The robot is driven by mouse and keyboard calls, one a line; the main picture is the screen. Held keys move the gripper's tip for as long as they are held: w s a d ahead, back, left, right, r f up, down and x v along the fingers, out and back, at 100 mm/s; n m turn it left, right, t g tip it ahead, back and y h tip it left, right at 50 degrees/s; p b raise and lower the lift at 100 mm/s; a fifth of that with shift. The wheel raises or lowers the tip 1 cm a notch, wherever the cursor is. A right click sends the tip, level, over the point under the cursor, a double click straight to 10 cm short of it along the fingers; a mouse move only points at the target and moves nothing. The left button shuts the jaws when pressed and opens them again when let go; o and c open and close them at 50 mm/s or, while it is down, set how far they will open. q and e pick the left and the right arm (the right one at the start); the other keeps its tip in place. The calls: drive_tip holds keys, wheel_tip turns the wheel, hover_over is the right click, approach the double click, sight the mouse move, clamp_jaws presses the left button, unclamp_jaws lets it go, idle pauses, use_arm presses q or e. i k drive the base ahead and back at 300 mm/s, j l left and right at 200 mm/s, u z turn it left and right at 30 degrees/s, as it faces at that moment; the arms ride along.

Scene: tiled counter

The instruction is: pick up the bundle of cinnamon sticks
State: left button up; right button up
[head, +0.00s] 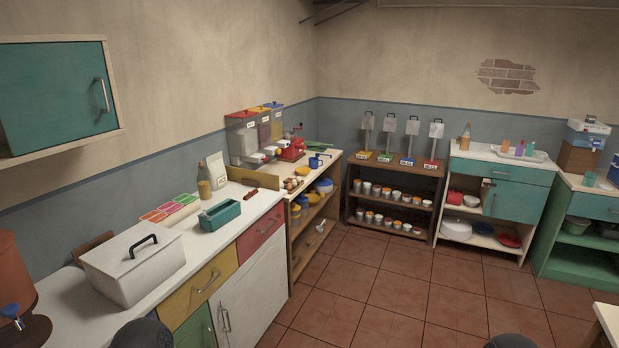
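I cannot make out the bundle of cinnamon sticks for certain. Small brown items (292,183) lie on the wooden-topped counter near the dispensers, too small to identify. A dark reddish-brown object (251,193) lies at the right end of the white counter, also unclear. Neither of my grippers is in view.
The white counter (232,230) runs along the left wall. It holds a white lidded box (133,262), a teal box (220,215), a bottle (204,187) and coloured cards (165,210). A shelf (395,172) stands at the back. The tiled floor (385,290) is clear.

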sight(254, 192)
drive_tip(key=i+u, duration=0.2)
drive_tip(key=i, duration=0.25)
drive_tip(key=i+l+u, duration=0.2)
drive_tip(key=i, duration=0.2)
drive_tip(key=i+l+u, duration=0.2)
drive_tip(key=i, duration=0.2)
drive_tip(key=i+l+u, duration=0.15)
drive_tip(key=i, duration=0.3)
drive_tip(key=l+u, duration=0.1)
drive_tip(key=u, duration=0.45)
